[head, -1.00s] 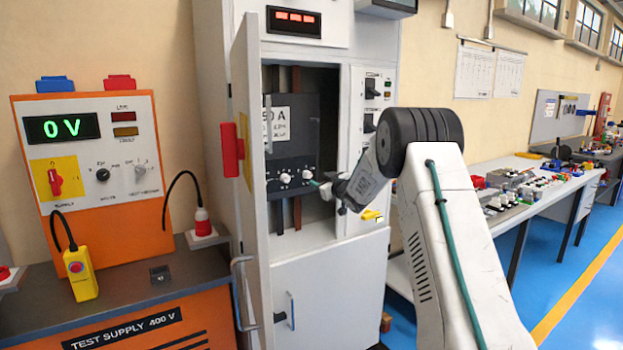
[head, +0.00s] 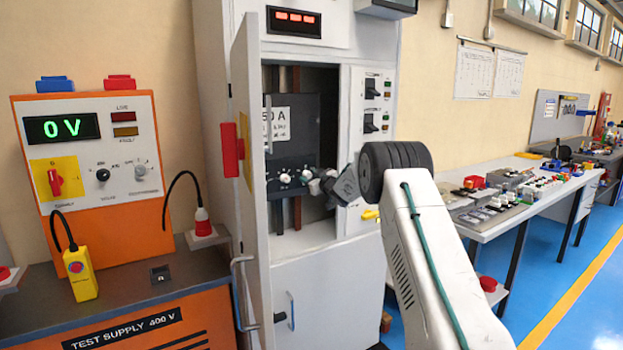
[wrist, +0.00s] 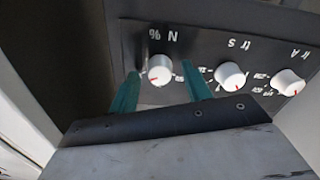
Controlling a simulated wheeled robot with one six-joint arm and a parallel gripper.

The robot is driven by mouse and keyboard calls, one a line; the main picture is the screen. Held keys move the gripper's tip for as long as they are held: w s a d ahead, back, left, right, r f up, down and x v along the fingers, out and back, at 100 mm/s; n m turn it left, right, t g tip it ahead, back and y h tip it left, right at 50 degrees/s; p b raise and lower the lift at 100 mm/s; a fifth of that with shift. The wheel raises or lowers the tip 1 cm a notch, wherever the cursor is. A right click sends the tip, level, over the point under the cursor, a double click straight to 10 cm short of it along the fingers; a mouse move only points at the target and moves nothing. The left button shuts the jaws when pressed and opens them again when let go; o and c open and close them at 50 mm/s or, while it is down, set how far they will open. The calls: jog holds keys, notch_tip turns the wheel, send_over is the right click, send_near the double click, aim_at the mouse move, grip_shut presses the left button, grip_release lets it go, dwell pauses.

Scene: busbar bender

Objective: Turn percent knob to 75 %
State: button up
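The percent knob (wrist: 160,70) is a white round knob with a red pointer mark, under the upside-down label "% N" in the wrist view. Its pointer leans to the lower left in that picture; I cannot read its value. My gripper (wrist: 161,73) is open, with one teal finger on each side of the knob and a visible gap on both sides. In the head view my gripper (head: 318,183) is at the right end of the dark breaker's knob row, hiding the percent knob.
Two similar white knobs, "tr s" (wrist: 230,76) and "Ir A" (wrist: 288,82), sit beside it on the dark panel. The open cabinet door (head: 249,180) stands left of the breaker (head: 292,145). A switch panel (head: 374,105) is on the right.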

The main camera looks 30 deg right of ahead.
jog(key=c, duration=0.9)
jog(key=shift+c, duration=0.2)
jog(key=shift+n, duration=0.3)
jog(key=n, duration=0.5)
jog(key=shift+n, duration=0.3)
jog(key=n, duration=0.5)
jog(key=shift+f, duration=0.1)
jog(key=shift+n, duration=0.4)
jog(key=o, duration=1)
